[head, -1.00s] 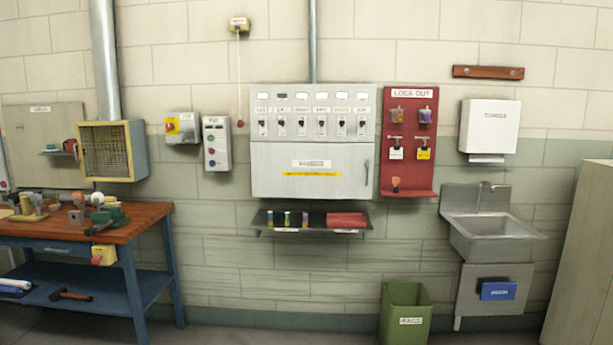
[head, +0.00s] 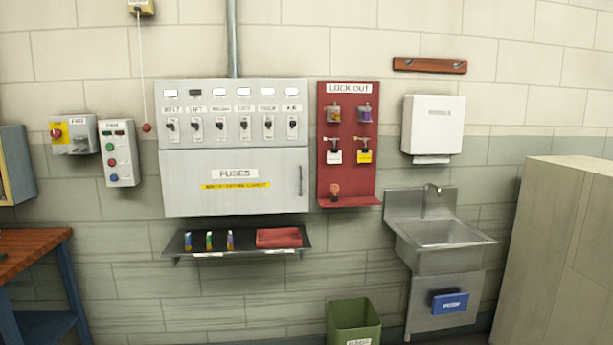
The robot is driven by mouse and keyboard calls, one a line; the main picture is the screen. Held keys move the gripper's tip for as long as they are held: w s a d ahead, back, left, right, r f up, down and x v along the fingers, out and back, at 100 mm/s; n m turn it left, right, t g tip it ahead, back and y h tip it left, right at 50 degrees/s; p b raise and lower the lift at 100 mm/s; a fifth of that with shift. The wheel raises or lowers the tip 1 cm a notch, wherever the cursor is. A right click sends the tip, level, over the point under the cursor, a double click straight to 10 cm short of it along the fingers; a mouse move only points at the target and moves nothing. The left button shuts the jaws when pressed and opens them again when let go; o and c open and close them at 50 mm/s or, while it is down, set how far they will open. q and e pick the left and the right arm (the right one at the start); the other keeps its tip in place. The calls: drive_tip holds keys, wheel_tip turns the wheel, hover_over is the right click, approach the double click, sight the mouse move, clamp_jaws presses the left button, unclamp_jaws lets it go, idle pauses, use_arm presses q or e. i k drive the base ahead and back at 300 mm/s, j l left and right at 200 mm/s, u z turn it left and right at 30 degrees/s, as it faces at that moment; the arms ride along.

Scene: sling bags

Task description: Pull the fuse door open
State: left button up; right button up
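The fuse door (head: 232,200) is the grey lower panel of the wall cabinet, with a "FUSES" label and a yellow strip. It looks shut. Its dark vertical handle (head: 300,180) is at the right edge. Above the door, the cabinet's upper panel (head: 182,107) carries a row of several labelled switches. Neither of my grippers is in the head view.
A dark shelf (head: 215,248) below the door holds small coloured fuses and a red tray (head: 279,237). A red lock-out board (head: 348,185) hangs close to the right. A green bin (head: 354,318), a sink (head: 440,250) and a workbench (head: 35,250) stand along the wall.

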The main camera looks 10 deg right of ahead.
sight(221, 181)
drive_tip(key=i+l, duration=0.15)
drive_tip(key=i, duration=0.35)
drive_tip(key=i+l, duration=0.2)
drive_tip(key=i, duration=0.3)
drive_tip(key=i+l, duration=0.15)
drive_tip(key=i, duration=0.35)
